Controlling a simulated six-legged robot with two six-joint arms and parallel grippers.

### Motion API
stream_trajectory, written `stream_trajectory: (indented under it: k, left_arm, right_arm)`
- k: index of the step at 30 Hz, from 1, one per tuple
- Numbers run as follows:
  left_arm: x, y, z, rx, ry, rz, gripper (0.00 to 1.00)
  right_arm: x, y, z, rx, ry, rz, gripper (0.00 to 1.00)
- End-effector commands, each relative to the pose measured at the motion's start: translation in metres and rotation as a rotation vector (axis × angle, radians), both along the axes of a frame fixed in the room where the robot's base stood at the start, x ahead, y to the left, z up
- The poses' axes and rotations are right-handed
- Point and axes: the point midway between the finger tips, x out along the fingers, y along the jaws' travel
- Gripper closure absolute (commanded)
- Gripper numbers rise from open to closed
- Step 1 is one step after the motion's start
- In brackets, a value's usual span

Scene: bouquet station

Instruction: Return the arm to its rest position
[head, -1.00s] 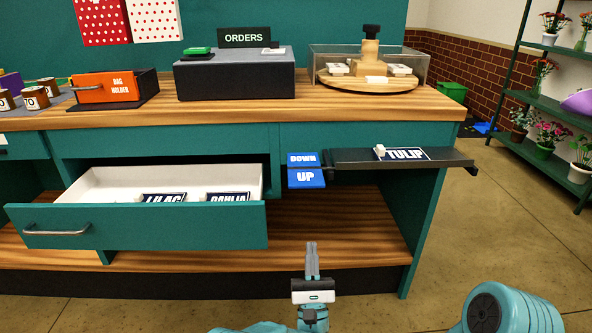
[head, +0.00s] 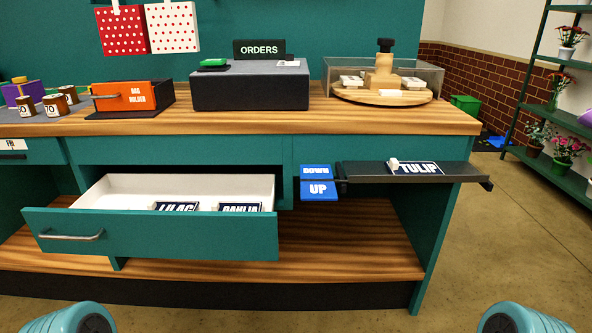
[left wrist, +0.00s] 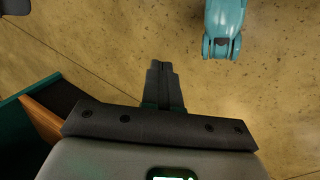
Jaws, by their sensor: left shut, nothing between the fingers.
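My left gripper (left wrist: 162,85) shows in the left wrist view with its two dark fingers together and nothing between them. It points over bare tan floor, with a teal piece of the station at the lower left of that view. In the head view neither gripper shows. Only teal parts of my arms show at the bottom left and bottom right edges. My right gripper cannot be seen in either view.
The open drawer (head: 150,236) juts out with LILAC (head: 176,207) and DAHLIA (head: 240,208) labels inside. A dark shelf (head: 455,178) bearing a TULIP label (head: 417,168) sticks out beside blue DOWN (head: 316,171) and UP (head: 318,190) buttons. Open floor (head: 480,260) lies right.

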Motion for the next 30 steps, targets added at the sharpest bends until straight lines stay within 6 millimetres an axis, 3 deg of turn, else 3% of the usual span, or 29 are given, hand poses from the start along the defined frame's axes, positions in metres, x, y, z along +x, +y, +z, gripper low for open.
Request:
stream_trajectory:
  k: [1,3,11,18,21,25,30]
  left_arm:
    - [-0.017,0.002,0.012,-0.006,0.031,-0.055,1.0]
    - [-0.012,0.001,0.04,-0.004,0.021,-0.047,1.0]
    - [-0.011,0.0,0.117,-0.003,0.019,-0.045,1.0]
    - [-0.011,0.0,0.217,-0.003,0.019,-0.045,1.0]
    - [-0.011,0.0,0.248,-0.003,0.019,-0.045,1.0]
    - [-0.011,0.0,0.271,-0.003,0.019,-0.045,1.0]
    - [-0.011,0.0,0.277,-0.003,0.019,-0.045,1.0]
  right_arm:
    - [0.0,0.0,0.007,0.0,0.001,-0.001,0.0]
    - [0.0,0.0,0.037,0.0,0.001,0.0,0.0]
    - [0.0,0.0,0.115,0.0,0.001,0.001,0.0]
    - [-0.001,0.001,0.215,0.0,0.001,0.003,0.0]
    - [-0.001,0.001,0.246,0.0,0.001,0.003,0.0]
    - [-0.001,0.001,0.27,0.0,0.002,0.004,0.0]
    - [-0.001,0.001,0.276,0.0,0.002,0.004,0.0]
